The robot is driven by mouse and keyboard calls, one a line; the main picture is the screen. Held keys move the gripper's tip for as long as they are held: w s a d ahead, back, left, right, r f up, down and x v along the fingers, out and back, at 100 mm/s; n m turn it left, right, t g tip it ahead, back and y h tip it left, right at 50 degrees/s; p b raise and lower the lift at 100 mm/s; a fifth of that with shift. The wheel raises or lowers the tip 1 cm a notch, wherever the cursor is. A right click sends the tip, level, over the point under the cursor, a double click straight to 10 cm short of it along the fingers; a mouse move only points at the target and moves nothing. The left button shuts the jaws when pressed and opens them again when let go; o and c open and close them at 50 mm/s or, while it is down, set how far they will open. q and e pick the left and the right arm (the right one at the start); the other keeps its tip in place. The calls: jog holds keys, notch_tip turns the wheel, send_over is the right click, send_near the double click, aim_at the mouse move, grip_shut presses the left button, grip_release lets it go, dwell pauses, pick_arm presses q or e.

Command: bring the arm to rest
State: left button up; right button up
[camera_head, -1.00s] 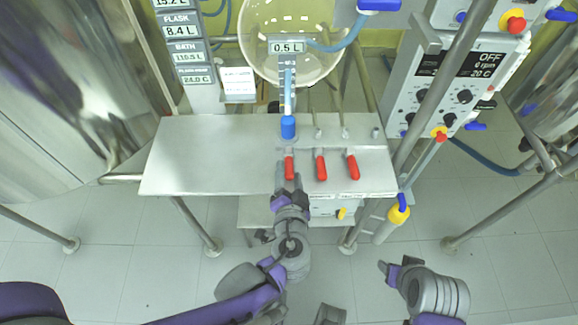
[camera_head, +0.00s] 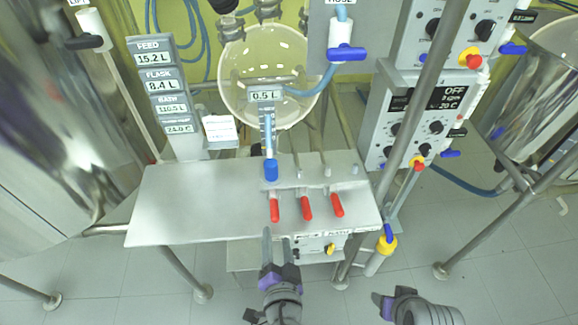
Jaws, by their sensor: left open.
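My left gripper (camera_head: 277,246) is at the front edge of the steel shelf, just below the leftmost red handle (camera_head: 274,210). Its two fingers point up the picture, stand apart and have nothing between them. A gap shows between the fingertips and the red handle. My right gripper (camera_head: 384,303) is at the lower right over the floor, seen from the side and partly; its jaws cannot be made out clearly.
The steel shelf (camera_head: 180,205) carries red handles and a blue-capped tube (camera_head: 270,170). Behind it are a round glass flask (camera_head: 285,60) and a display column (camera_head: 165,90). A control box (camera_head: 425,115) and metal posts stand right. Floor in front is clear.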

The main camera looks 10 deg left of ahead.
pick_arm(q)
jog(key=shift+a, duration=0.1)
jog(key=s+a+n+g+p, duration=0.3)
jog(key=a+g+p, duration=0.35)
jog(key=a, duration=0.25)
jog(key=r+n+h+p, duration=0.1)
jog(key=s+r+n+g+h+p, duration=0.1)
jog(key=r, duration=0.1)
jog(key=r+g+h+p, duration=0.1)
jog(key=r+h, duration=0.1)
jog(key=shift+s+a+r+n+p, duration=0.1)
jog(key=shift+s+r+n+p, duration=0.15)
jog(key=shift+n+p, duration=0.15)
